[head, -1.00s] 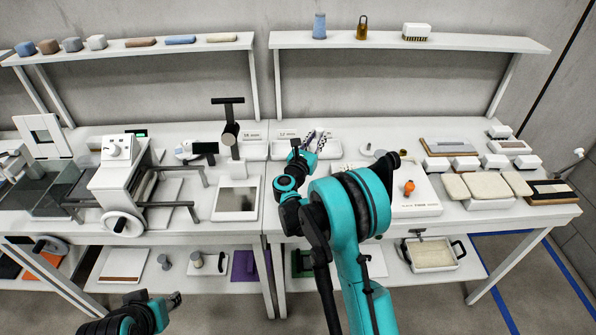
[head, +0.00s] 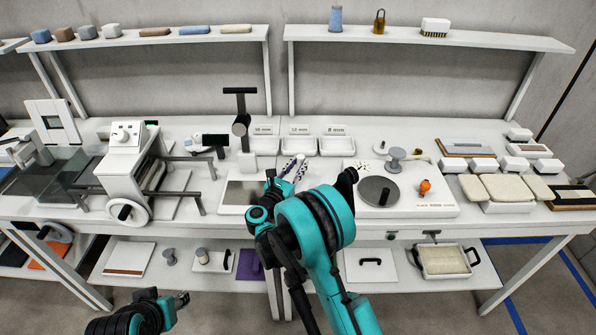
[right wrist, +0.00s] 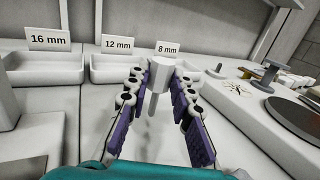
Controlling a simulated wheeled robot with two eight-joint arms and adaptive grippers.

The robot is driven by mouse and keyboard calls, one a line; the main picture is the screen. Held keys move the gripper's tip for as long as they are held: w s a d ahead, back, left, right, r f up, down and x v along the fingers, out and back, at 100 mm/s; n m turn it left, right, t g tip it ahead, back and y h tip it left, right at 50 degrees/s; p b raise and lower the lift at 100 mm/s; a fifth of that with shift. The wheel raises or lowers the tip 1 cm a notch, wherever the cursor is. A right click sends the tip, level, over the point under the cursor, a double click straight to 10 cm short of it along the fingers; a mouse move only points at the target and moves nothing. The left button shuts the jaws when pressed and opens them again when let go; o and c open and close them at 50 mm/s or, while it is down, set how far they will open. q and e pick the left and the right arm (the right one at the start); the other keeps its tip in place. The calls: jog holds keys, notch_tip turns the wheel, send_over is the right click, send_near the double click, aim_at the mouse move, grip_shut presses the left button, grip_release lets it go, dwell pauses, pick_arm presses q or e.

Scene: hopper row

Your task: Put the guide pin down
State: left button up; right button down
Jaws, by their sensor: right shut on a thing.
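My right gripper (head: 296,166) is shut on the guide pin (right wrist: 161,72), a pale piece with a wide round head and a thin shank pointing down. In the right wrist view, the purple-padded fingers of my right gripper (right wrist: 160,82) flank it. The pin is in front of the bins labelled 16 mm (right wrist: 55,67), 12 mm (right wrist: 116,71) and 8 mm (right wrist: 195,83). These bins also show at the back of the bench in the head view. My left gripper (head: 182,300) is low at the front left, away from the bench top; its jaws are too small to read.
A white unit with a dark round disc (head: 378,192) and an orange knob (head: 424,187) stands right of my right gripper. A black post (head: 241,122) on a stand and a flat plate (head: 240,193) are to the left. Bare bench lies in front of the bins.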

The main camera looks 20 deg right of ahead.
jog(key=shift+f, duration=0.7)
pick_arm(q)
jog(key=shift+f, duration=0.3)
pick_arm(e)
jog(key=shift+r, duration=0.1)
jog(key=c, duration=1.3)
grip_release()
jog(key=shift+f, duration=0.2)
pick_arm(q)
jog(key=shift+f, duration=0.15)
